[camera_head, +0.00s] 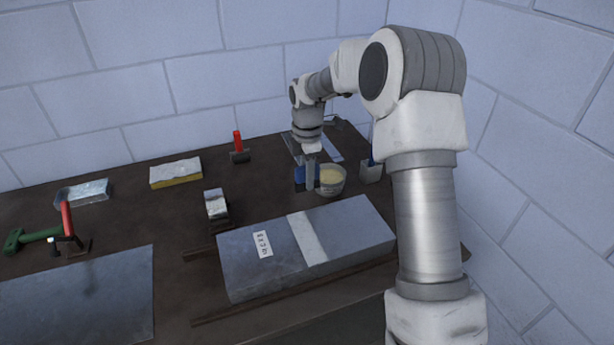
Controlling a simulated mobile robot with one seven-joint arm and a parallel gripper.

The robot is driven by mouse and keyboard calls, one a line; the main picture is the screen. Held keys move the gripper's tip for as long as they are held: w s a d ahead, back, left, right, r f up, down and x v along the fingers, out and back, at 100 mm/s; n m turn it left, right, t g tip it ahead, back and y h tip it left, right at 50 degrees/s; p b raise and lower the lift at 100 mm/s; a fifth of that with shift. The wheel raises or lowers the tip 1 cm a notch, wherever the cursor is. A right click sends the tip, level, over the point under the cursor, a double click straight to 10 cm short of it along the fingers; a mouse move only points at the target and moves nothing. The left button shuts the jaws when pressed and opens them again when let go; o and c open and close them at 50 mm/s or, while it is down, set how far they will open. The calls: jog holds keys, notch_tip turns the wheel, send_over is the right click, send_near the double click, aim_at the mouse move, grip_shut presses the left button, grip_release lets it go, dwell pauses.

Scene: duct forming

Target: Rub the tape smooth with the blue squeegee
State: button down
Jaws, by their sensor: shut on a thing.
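A grey sheet-metal duct (350,235) lies on the bench at front centre. My gripper (311,183) points down behind the duct, left of a bowl. It is shut on the blue squeegee (299,174), whose blue part shows at the left of the fingers. The fingers hide much of the squeegee, and I cannot tell whether it touches the bench. The gripper is apart from the tape.
The bowl (331,188) holds something yellowish. A pale cup (371,173) stands right of it. A silvery roll (215,204) stands behind the duct's left end. A red-handled tool (239,148), yellow-edged block (175,173) and green tool (30,238) lie further left. A metal sheet (80,300) lies front left.

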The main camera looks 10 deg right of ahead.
jog(key=s+a+r+p, duration=0.1)
jog(key=r, duration=0.1)
jog(key=s+a+r+p, duration=0.1)
jog(key=s+r+p, duration=0.1)
jog(key=s+a+r+p, duration=0.1)
jog(key=r+p, duration=0.1)
jog(key=shift+s+a, duration=0.15)
jog(key=shift+s, duration=0.2)
jog(key=f, duration=0.1)
jog(key=f+b, duration=0.1)
jog(key=s+f+b, duration=0.1)
jog(key=shift+a+f, duration=0.3)
jog(key=shift+r, duration=0.1)
